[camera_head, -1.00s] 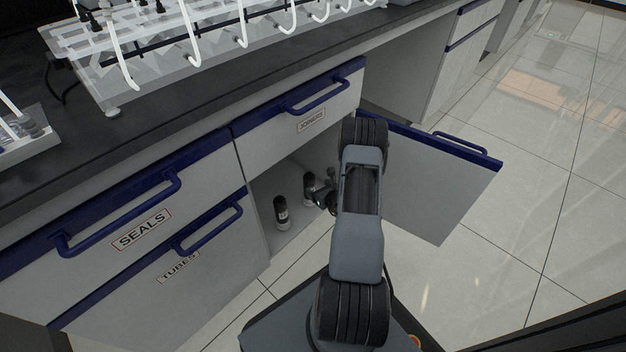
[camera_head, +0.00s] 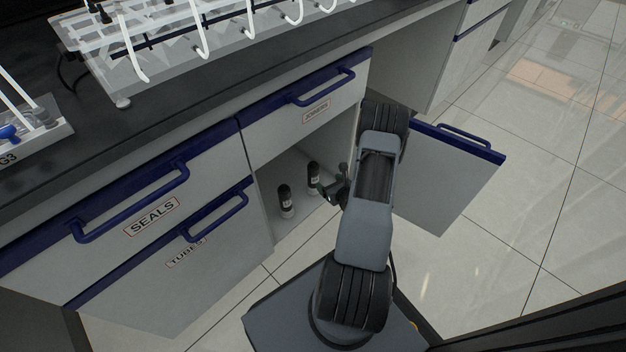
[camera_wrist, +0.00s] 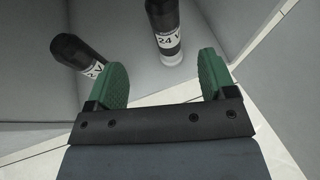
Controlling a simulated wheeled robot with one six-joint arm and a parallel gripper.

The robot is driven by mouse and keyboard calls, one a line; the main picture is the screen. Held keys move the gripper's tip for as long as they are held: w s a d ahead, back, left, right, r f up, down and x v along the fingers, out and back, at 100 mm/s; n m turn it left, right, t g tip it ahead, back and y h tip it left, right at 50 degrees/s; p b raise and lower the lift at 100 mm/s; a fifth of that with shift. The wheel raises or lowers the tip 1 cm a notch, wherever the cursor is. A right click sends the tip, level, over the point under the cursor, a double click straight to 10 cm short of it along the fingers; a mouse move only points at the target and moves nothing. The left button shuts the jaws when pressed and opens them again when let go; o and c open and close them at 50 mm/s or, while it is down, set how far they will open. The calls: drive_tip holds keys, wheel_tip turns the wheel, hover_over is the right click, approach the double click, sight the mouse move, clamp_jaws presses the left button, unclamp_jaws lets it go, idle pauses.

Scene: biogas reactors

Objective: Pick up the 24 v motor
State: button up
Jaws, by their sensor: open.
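The 24 V motor (camera_wrist: 165,32) is a dark cylinder with a white label reading "24 V" and a pale lower end. In the wrist view it stands upright beyond the gap between my fingers, nearer the right one. A second dark motor (camera_wrist: 80,52) stands at the left; my left finger partly covers its label, so I cannot read it fully. In the head view the two motors (camera_head: 286,200) (camera_head: 313,178) stand inside the open cabinet. My gripper (camera_wrist: 165,80) is open and empty, its green fingers apart. In the head view my gripper (camera_head: 333,192) is just right of the motors.
The cabinet door (camera_head: 450,180) is swung open to the right of my arm. Drawers labelled SEALS (camera_head: 150,215) and TUBES (camera_head: 187,253) are shut at the left. The dark worktop (camera_head: 200,120) overhangs the cabinet and carries a clear rack (camera_head: 160,50).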

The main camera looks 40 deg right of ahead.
drive_tip(key=shift+o, duration=0.2)
drive_tip(key=shift+o, duration=0.3)
drive_tip(key=shift+s+f, duration=0.25)
drive_tip(key=t+p, duration=0.2)
drive_tip(key=t, duration=0.2)
approach(316, 172)
drive_tip(key=shift+t, duration=0.3)
drive_tip(key=w, duration=0.2)
drive_tip(key=w+b, duration=0.2)
drive_tip(key=w, duration=0.1)
drive_tip(key=shift+w+d+f, duration=0.3)
drive_tip(key=shift+d+f, duration=0.05)
drive_tip(key=shift+w+d+r+b, duration=0.1)
drive_tip(key=shift+w+b, duration=0.6)
drive_tip(key=shift+w, duration=0.95)
drive_tip(key=shift+w+d+b, duration=0.1)
drive_tip(key=shift+w+b, duration=0.55)
drive_tip(key=shift+w, duration=1.05)
drive_tip(key=shift+r, duration=0.1)
clamp_jaws()
